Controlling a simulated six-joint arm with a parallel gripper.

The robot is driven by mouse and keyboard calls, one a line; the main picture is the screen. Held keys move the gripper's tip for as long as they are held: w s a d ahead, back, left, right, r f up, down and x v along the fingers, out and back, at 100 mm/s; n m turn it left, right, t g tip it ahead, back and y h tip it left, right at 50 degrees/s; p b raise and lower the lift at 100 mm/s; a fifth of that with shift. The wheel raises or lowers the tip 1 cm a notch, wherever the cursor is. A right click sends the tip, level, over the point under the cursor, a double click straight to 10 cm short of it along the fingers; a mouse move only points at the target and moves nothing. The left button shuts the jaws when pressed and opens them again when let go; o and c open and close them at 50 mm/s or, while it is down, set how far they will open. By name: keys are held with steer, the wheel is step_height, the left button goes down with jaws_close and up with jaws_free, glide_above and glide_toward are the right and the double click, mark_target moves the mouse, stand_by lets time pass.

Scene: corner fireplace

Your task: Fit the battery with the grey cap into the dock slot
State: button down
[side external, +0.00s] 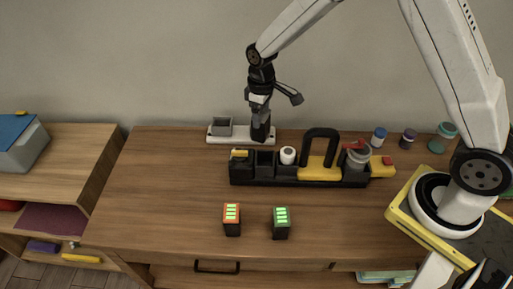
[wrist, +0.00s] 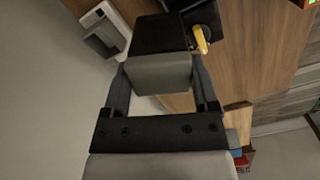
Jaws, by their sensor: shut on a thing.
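My gripper (side external: 259,104) is shut on the battery with the grey cap (wrist: 160,74). In the wrist view its black body (wrist: 158,34) extends beyond the cap, between the two fingers. In the side view the dark battery (side external: 261,131) hangs upright in front of or over the right end of the white dock base. The dock (side external: 240,137) has a grey, box-like slot (side external: 222,126) at its left end; it also shows in the wrist view (wrist: 103,37). The battery is to the right of the slot. Whether it touches the base is unclear.
A black organizer (side external: 300,182) with a white-topped item, a black-handled yellow tool and a grey cup stands just in front. An orange-marked battery (side external: 232,220) and a green-marked battery (side external: 281,223) stand near the table's front. Small jars (side external: 408,138) stand at the back right.

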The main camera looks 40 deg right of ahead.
steer(key=shift+w+d+f+m, duration=1.3)
steer(key=shift+w+d+m, duration=3.45)
steer(key=shift+m, duration=2.15)
steer(key=shift+w+a+f, duration=0.1)
steer(key=shift+f, duration=1.9)
steer(key=shift+w+a+f, duration=0.1)
steer(key=shift+f, duration=1.9)
steer(key=shift+f, duration=0.1)
jaws_free()
step_height(320, 180, up, 12)
